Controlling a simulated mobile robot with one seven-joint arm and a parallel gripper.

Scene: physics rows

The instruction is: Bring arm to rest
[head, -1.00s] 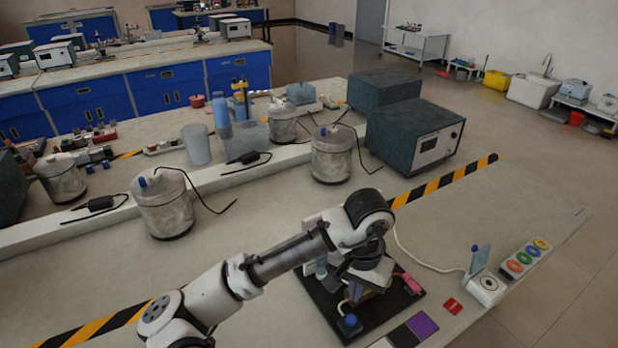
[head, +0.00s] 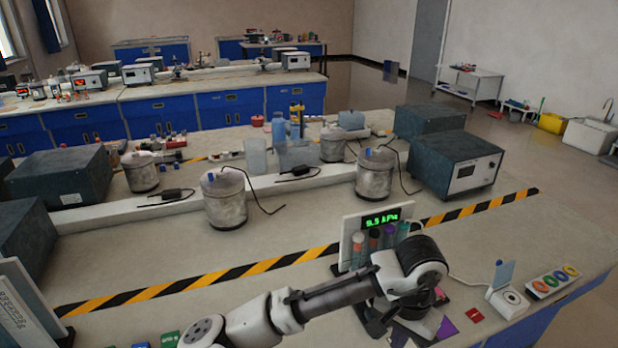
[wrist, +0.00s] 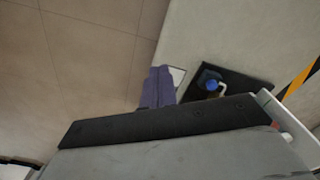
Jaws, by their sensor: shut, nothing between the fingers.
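My arm reaches in from the bottom of the head view, over the front part of the bench (head: 250,305). It bends at a dark joint, and my gripper (head: 378,322) hangs below it, low over the bench near the black mat. The gripper is shut and holds nothing; its fingertips are partly hidden. In the wrist view, a grey housing and a dark bar fill the lower part. Beyond them show a purple pad (wrist: 158,88) and a black mat (wrist: 240,88) with a blue-capped item (wrist: 210,84).
A panel with a green display (head: 376,219) and coloured tubes stands right behind the arm.

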